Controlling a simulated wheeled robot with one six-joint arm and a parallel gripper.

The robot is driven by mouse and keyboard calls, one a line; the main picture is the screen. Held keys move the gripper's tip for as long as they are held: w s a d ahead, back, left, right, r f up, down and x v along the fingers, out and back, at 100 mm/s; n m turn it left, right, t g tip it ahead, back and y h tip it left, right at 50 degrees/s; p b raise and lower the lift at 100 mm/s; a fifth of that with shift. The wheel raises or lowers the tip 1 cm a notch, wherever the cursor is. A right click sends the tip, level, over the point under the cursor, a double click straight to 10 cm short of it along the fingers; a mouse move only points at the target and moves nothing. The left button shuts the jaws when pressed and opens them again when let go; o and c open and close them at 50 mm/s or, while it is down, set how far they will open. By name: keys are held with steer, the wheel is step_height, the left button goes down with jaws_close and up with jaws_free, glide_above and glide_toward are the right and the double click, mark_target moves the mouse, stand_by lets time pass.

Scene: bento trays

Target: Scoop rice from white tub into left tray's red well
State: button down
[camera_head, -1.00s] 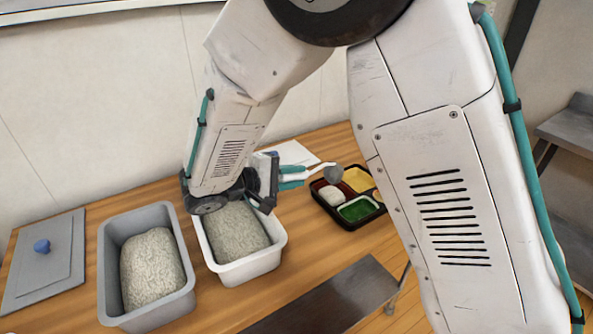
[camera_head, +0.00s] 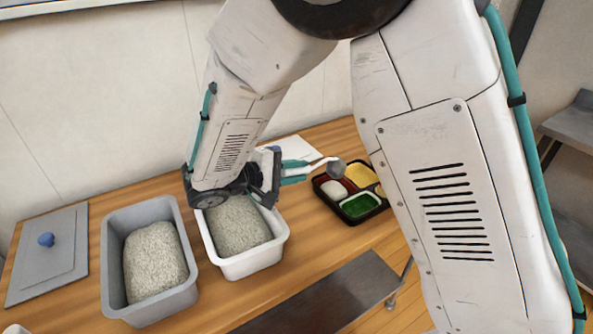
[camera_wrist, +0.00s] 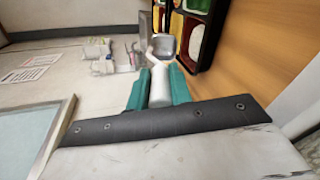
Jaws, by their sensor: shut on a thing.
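My gripper (camera_wrist: 159,88) is shut on the white handle of a scoop (camera_wrist: 163,46). The scoop's grey bowl also shows in the head view (camera_head: 337,168), in front of the tray from this viewpoint. Whether rice is in the bowl I cannot tell. The white tub (camera_head: 265,258) stands left of and below my gripper, with a mound of rice (camera_head: 238,226) in it. A black tray (camera_head: 345,214) stands to the right, with red, yellow and green wells. A white item (camera_head: 333,190) lies in its red area. My arm hides the space right of it.
A grey tub (camera_head: 150,318) with rice stands left of the white tub. A white sheet (camera_head: 295,146) lies behind my gripper. Bare wooden table separates the white tub and tray.

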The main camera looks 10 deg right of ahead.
steer(key=shift+r, duration=2.5)
